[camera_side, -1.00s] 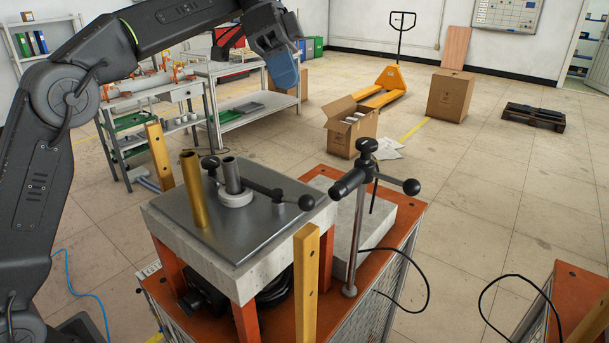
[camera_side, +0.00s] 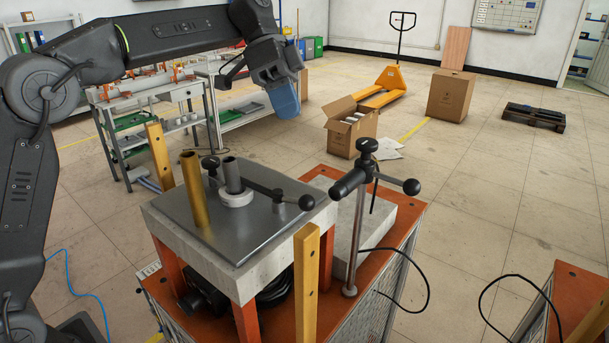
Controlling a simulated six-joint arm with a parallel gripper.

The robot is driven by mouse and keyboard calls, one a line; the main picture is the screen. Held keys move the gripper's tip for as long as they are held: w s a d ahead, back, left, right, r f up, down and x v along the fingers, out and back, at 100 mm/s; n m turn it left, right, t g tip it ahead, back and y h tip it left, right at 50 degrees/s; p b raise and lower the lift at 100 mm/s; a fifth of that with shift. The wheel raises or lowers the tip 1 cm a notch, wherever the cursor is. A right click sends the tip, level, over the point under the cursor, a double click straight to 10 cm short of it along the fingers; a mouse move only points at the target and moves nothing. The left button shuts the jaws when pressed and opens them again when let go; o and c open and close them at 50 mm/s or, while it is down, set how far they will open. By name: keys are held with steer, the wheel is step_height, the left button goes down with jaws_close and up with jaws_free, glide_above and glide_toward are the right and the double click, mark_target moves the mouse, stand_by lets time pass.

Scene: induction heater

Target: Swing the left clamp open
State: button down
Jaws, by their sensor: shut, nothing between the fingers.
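My gripper (camera_side: 285,99), with its blue end pointing down, hangs in the air above and behind the heater's steel plate (camera_side: 262,222). Its fingers are shut and it touches nothing. On the plate side, a dark clamp arm with black ball knobs (camera_side: 306,202) runs from beside the grey tube (camera_side: 232,175) towards the right, over the plate. The tube's white collar (camera_side: 236,199) stands on the plate. A second clamp with a black head (camera_side: 350,182) and ball handles tops a steel post at the right. I cannot tell for certain which clamp is the left one.
A brass tube (camera_side: 193,190) stands upright on the plate. Yellow posts rise at the plate's left (camera_side: 159,157) and front (camera_side: 307,290). The orange cabinet top (camera_side: 385,265) carries a black cable. Open air lies between my gripper and the plate.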

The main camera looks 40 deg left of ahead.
mark_target(271, 189)
steer(key=x, duration=0.9)
steer(key=shift+s+d+f, duration=0.1)
steer(key=shift+d+f, duration=0.05)
steer(key=shift+f, duration=0.15)
steer(key=s+d, duration=0.1)
steer(key=s, duration=0.1)
steer(key=shift+s+d+f, duration=0.2)
steer(key=shift+s+d, duration=0.1)
steer(key=shift+d, duration=0.1)
steer(key=shift+s+d, duration=0.15)
steer(key=shift+s, duration=0.1)
steer(key=shift+s+d+f+m+g+y, duration=0.15)
steer(key=shift+m+g, duration=0.15)
steer(key=shift+m, duration=0.3)
steer(key=shift+s+d+r+m+g+y, duration=0.1)
steer(key=shift+s+m+g+y, duration=0.15)
steer(key=shift+m, duration=0.35)
steer(key=m, duration=0.1)
steer(key=m+g, duration=0.1)
steer(key=shift+s+d+m+g+y, duration=0.15)
steer(key=shift+s+m+g+y, duration=0.15)
steer(key=shift+s, duration=0.1)
steer(key=shift+s+d, duration=0.1)
steer(key=shift+s, duration=0.8)
steer(key=shift+s+f, duration=0.15)
steer(key=shift+s, duration=0.05)
